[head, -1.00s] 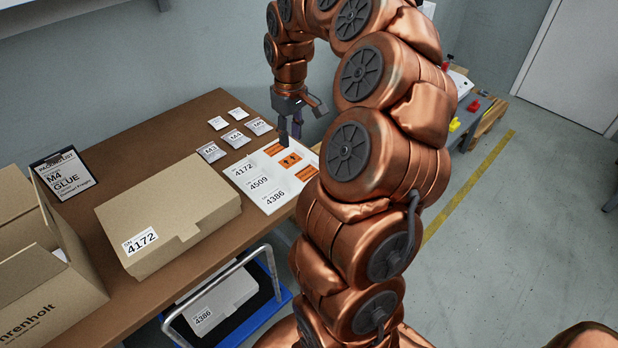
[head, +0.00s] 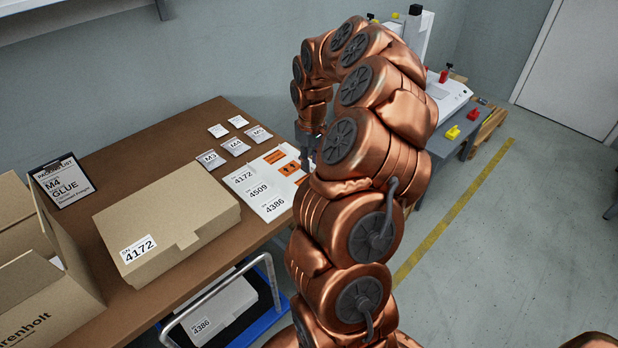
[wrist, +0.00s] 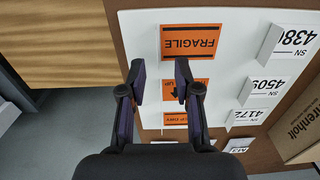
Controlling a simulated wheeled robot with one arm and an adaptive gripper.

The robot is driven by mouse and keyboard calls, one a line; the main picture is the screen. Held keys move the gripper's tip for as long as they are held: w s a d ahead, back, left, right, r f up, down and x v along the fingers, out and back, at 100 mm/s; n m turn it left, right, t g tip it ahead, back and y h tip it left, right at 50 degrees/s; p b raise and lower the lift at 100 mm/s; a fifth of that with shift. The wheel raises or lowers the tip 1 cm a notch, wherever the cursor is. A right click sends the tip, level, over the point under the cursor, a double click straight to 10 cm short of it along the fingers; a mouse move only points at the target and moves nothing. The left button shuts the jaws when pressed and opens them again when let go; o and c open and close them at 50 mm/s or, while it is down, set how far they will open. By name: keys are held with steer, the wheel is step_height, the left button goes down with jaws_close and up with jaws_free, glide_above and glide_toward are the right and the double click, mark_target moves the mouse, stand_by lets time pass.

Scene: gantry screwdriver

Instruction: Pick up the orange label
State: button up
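Several orange labels lie on a white sheet (head: 262,208) at the table's right edge. In the wrist view, a FRAGILE label (wrist: 193,42) lies beyond my fingertips, a middle orange label (wrist: 186,89) is partly covered by the right finger, and another orange label (wrist: 175,118) is nearer. In the head view, one orange label (head: 275,156) is clear, and the others are partly hidden by my arm. My gripper (wrist: 160,72) is open and empty above the sheet, its fingertips just short of the FRAGILE label. It also shows in the head view (head: 306,165), partly hidden by my arm.
White number labels (head: 262,190) share the sheet. Small bags (head: 209,159) lie behind it, left of my gripper. A cart (head: 225,310) stands below the table's front edge.

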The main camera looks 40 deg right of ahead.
steer(key=shift+f, duration=0.75)
jaws_close()
